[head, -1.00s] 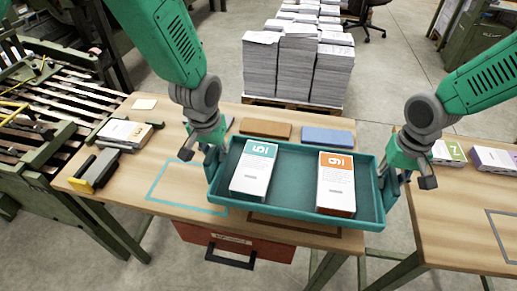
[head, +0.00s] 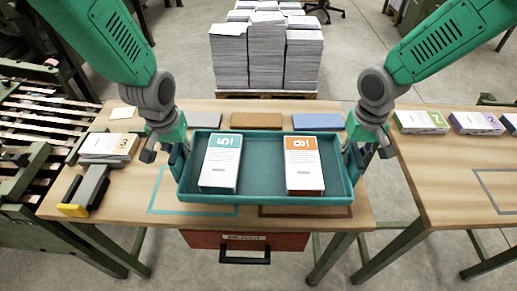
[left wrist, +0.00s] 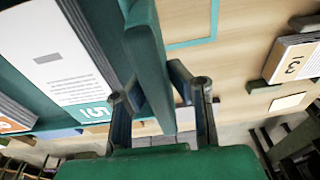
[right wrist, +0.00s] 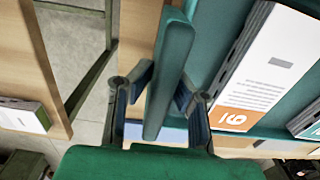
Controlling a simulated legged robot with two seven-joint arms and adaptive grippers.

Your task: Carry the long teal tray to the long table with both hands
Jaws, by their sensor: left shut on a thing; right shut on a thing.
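The long teal tray (head: 262,185) is held level above the near wooden table in the head view. My right gripper (head: 352,158) is shut on the right end wall, which shows between the fingers in the right wrist view (right wrist: 170,75). The table right of the gap (head: 450,180) has a dark outlined rectangle on it.
Stack 3 (head: 108,147) and a black and yellow tool (head: 85,190) lie left on the near table (head: 130,175). Grey, brown and blue pads (head: 257,121) lie behind the tray. Stacks 7 (head: 420,122) and another (head: 476,123) stand on the right table. Paper piles (head: 265,55) stand behind.

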